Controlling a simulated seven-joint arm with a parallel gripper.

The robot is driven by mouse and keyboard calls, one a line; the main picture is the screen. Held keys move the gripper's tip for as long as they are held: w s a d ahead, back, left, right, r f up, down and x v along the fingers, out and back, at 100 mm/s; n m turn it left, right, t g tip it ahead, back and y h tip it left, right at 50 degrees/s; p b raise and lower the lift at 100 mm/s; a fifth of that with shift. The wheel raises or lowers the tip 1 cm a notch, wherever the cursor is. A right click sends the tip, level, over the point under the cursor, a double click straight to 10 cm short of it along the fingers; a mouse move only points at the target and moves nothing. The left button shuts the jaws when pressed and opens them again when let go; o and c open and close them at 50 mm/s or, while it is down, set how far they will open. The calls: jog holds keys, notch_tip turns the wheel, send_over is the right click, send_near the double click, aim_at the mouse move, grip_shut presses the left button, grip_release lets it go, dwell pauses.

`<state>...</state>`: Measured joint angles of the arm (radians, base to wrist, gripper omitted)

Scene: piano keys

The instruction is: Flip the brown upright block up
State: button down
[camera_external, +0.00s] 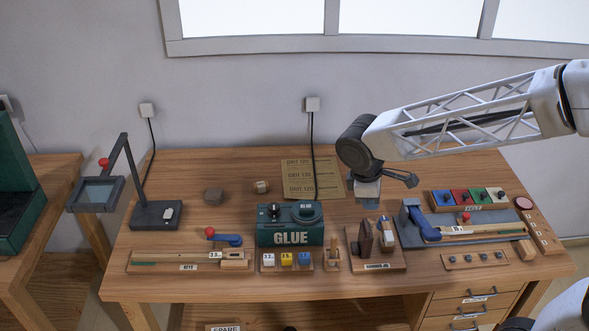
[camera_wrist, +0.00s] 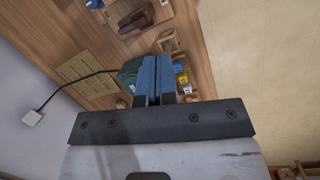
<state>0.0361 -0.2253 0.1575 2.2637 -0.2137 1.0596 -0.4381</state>
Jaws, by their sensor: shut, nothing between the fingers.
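The brown upright block (camera_external: 365,240) stands on a small wooden jig base (camera_external: 376,263) near the table's front edge, right of the green glue box. A brown knob sticks out at its left, and a pale block with a blue-grey part (camera_external: 386,234) stands at its right. My gripper (camera_external: 367,192) hangs above and behind the jig, apart from it. In the wrist view, its blue fingers (camera_wrist: 153,72) are together with nothing between them. A dark brown piece on a wooden base (camera_wrist: 136,19) shows beyond the fingertips there, probably this jig.
The green glue box (camera_external: 290,226) and small colored blocks (camera_external: 287,259) stand left of the jig. A grey fixture with a blue lever (camera_external: 424,226) stands close on its right. Sandpaper sheets (camera_external: 312,176) lie behind. The table's back left is mostly clear.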

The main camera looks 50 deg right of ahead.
jog(key=s+a+r+m+t+y, duration=0.1)
jog(key=s+a+r+m+t, duration=0.1)
jog(key=s, duration=0.6)
jog(key=s+a+r+m+t+y, duration=0.1)
jog(key=s+m, duration=0.3)
jog(key=s, duration=0.5)
jog(key=shift+a+r+t, duration=0.4)
jog(key=shift+a+r, duration=0.3)
jog(key=shift+a, duration=0.1)
jog(key=c, duration=1.8)
grip_release()
jog(key=shift+c, duration=0.2)
jog(key=o, duration=0.7)
jog(key=w+d+f+m+g, duration=0.1)
jog(key=w+d+f+m, duration=0.2)
jog(key=w, duration=0.4)
jog(key=w+d+f+m, duration=0.3)
jog(key=w+d+f, duration=0.2)
jog(key=w, duration=0.2)
jog(key=w+d+f+m+g, duration=0.1)
jog(key=w+d+f+m, duration=0.2)
jog(key=w, duration=0.4)
jog(key=shift+d+f+g, duration=0.3)
jog(key=shift+d+f, duration=0.2)
jog(key=shift+f, duration=0.35)
jog(key=shift+f, duration=0.1)
